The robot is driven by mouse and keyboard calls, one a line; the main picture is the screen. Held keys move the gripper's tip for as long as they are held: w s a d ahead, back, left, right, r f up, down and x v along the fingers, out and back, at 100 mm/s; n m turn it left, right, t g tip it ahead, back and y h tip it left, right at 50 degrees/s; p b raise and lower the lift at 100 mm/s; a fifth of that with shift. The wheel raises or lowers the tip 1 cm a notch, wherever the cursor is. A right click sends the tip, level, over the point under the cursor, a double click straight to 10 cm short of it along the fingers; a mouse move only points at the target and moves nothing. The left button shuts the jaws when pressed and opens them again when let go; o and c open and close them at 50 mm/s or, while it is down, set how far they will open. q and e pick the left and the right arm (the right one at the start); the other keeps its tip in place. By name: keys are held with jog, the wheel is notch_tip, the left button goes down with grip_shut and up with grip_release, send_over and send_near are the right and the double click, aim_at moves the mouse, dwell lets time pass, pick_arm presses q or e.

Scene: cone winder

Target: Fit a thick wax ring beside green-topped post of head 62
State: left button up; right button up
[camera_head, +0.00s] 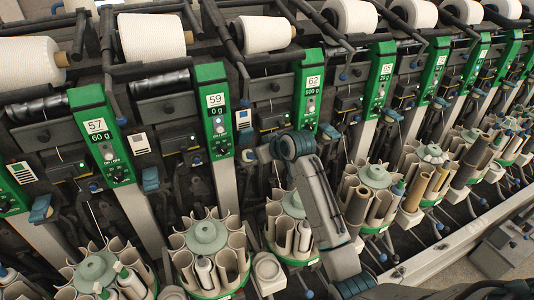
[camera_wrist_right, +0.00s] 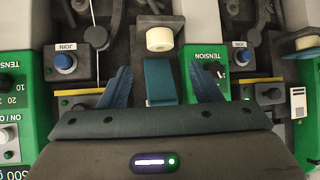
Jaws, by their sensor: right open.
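The head 62 panel (camera_head: 308,92) is green and reads 500 g in the head view. My right gripper (camera_wrist_right: 160,84) is open, its two blue fingers pointing toward the machine between two green panels. In the head view, my right arm reaches up from the lower right, to the left of and below that panel. A teal block (camera_wrist_right: 160,76) lies between the fingers, with gaps on both sides. A short cream roll (camera_wrist_right: 160,39) sits just beyond it; I cannot tell whether it is a wax ring. I cannot make out a green-topped post. My left gripper is not in view.
The head 59 panel (camera_head: 213,112) stands to the left. White yarn cones (camera_head: 152,37) line the top. Round carousels of cream tubes (camera_head: 209,237) stand below the heads. In the wrist view, JOIN buttons (camera_wrist_right: 65,62) and green panels (camera_wrist_right: 207,78) flank the fingers closely.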

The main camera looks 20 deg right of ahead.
jog(key=shift+v, duration=1.9)
jog(key=shift+o, duration=0.2)
